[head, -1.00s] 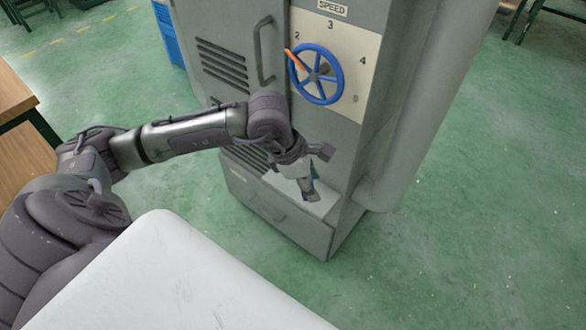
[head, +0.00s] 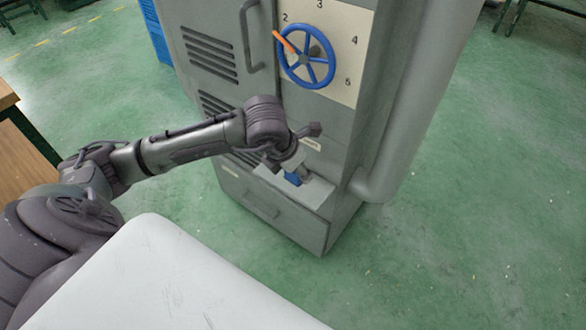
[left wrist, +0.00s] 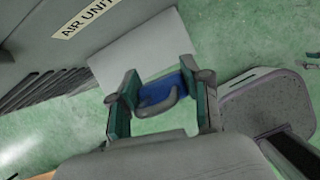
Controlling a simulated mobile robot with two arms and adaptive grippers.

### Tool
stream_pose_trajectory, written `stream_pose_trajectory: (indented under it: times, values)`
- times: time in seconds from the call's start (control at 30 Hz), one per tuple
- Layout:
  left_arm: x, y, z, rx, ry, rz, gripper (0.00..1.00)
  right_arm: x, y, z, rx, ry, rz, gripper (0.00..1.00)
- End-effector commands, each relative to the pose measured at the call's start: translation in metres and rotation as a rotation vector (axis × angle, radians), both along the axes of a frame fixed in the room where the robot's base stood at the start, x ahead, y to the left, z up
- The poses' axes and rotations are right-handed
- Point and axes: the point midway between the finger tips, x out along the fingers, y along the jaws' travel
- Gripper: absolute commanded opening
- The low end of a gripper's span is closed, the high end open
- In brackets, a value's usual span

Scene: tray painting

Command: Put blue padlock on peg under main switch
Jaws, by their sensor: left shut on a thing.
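The blue padlock (left wrist: 160,90) with its grey shackle is between the fingers of my left gripper (left wrist: 162,98) in the left wrist view. The gripper is shut on it, one teal-padded finger on each side. In the head view, my left gripper (head: 298,178) is just above a pale ledge low on the grey cabinet, and the padlock (head: 292,179) shows as a small blue patch there. Whether the padlock touches the ledge I cannot tell. I see no main switch or peg in these views. My right gripper is not in view.
The grey cabinet (head: 352,120) carries a blue handwheel (head: 331,70) with an orange pointer, and a vertical handle (head: 246,40). The pale ledge (head: 318,192) sits above a drawer front. An "AIR UNIT" label (left wrist: 86,18) shows in the wrist view. Green floor (head: 460,200) at right is clear.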

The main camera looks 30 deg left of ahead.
Motion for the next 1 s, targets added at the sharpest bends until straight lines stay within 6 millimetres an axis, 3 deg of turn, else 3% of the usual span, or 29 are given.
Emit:
stream_pose_trajectory:
  times: [0.47, 0.7, 1.0]
  values:
    - [0.070, 0.075, -0.061, -0.001, -0.001, 0.004, 0.09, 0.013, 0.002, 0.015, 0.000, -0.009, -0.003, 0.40]
    - [0.069, 0.073, -0.092, -0.001, -0.001, 0.000, 0.09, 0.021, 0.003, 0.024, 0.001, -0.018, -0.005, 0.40]
    - [0.069, 0.074, -0.096, 0.001, -0.002, -0.001, 0.09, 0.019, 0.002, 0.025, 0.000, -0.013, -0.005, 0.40]
